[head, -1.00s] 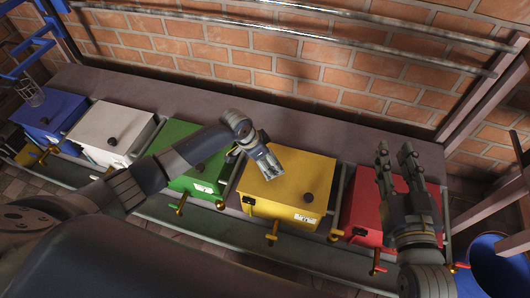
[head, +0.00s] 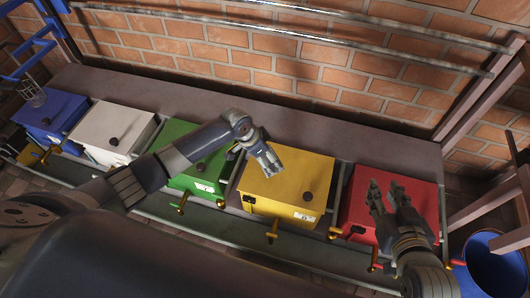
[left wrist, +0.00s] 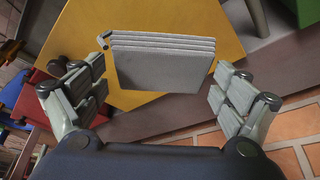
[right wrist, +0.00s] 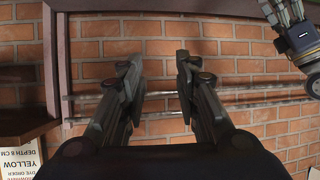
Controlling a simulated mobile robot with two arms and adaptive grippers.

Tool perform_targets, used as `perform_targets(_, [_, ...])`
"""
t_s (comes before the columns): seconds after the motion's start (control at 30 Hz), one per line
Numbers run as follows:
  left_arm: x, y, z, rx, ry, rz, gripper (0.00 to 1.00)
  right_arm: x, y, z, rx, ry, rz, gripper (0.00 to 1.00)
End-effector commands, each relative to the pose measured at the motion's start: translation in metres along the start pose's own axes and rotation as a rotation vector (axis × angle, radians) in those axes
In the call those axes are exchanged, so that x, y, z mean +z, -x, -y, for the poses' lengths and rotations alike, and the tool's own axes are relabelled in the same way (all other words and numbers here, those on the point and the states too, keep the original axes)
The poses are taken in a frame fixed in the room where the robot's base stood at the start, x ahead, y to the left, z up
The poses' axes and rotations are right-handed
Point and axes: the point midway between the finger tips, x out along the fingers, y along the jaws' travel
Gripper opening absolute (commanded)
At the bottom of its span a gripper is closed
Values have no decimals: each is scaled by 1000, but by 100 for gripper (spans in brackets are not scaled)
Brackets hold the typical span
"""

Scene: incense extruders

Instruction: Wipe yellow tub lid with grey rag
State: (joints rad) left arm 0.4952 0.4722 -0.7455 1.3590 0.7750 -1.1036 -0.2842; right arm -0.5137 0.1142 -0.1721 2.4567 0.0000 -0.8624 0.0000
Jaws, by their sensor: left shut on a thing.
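The yellow tub lid (head: 303,170) is in the middle of the head view, with a dark round knob near its front right. My left gripper (head: 271,160) is over the lid's back left part. In the left wrist view my left gripper (left wrist: 160,92) is shut on the grey rag (left wrist: 162,66), a folded, layered pad between its fingers, with the yellow lid (left wrist: 85,35) behind it. I cannot tell whether the rag touches the lid.
Blue (head: 55,112), white (head: 112,130), green (head: 185,140) and red (head: 415,200) tubs stand in the same row on a bench. Brass taps stick out along the front. A brick wall with metal rails (head: 300,35) is behind. A blue bin (head: 492,262) stands at right.

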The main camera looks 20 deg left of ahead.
Motion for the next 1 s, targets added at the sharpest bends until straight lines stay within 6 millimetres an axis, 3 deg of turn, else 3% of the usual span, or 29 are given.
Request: perform_targets(1.0, [-7,17,-1,-2,3,-1,72,83,38,-11,24,-7,425,30])
